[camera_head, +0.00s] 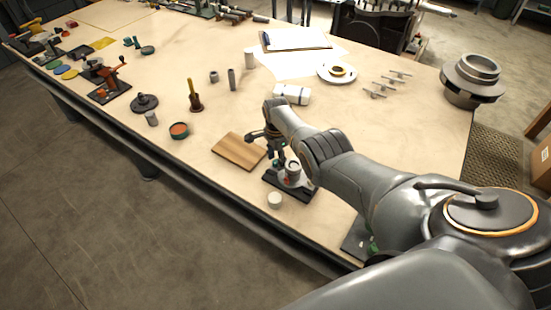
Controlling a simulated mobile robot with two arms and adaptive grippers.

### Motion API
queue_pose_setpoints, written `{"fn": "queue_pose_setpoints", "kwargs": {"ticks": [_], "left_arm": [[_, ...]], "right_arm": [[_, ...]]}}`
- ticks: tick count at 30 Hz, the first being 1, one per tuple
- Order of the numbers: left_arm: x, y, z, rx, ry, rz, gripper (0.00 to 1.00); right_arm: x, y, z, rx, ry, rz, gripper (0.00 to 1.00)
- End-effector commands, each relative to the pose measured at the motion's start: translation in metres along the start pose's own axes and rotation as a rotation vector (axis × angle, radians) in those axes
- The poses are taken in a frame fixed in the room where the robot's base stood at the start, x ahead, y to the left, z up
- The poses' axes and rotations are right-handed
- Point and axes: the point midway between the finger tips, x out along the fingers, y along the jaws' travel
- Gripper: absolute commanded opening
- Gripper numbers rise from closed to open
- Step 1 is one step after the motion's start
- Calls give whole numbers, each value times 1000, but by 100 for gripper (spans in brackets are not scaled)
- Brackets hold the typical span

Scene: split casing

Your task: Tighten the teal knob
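My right gripper (276,156) reaches in from the right, pointing down over a small fixture. The fixture has a dark base (290,190), a grey ring-shaped casing part (293,169) and a bit of red. A small teal patch (279,163) shows at the fingertips; it may be the teal knob, mostly hidden by the gripper. I cannot tell whether the fingers touch it or how far they are closed. My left gripper is not in view.
A wooden board (239,151) lies left of the fixture, and a small white cylinder (274,200) stands in front. A white roll (292,94) lies behind my gripper. A round tin (179,130) and a brown-handled bell (194,97) stand farther left. The table's front edge is close.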

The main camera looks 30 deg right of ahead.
Motion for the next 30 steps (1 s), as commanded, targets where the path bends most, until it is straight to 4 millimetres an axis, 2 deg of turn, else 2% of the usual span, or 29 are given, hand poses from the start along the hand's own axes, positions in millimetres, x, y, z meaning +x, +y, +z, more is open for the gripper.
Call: {"fn": "queue_pose_setpoints", "kwargs": {"ticks": [7,14,20,27,30], "left_arm": [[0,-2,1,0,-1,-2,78],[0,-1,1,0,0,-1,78],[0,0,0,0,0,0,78],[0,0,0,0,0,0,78],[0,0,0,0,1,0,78]], "right_arm": [[-2,0,0,0,0,0,46],[-19,0,0,0,1,-2,46],[-48,0,0,0,1,-2,46],[-94,-2,1,0,1,-2,46],[-107,-2,1,0,1,-2,46]]}}
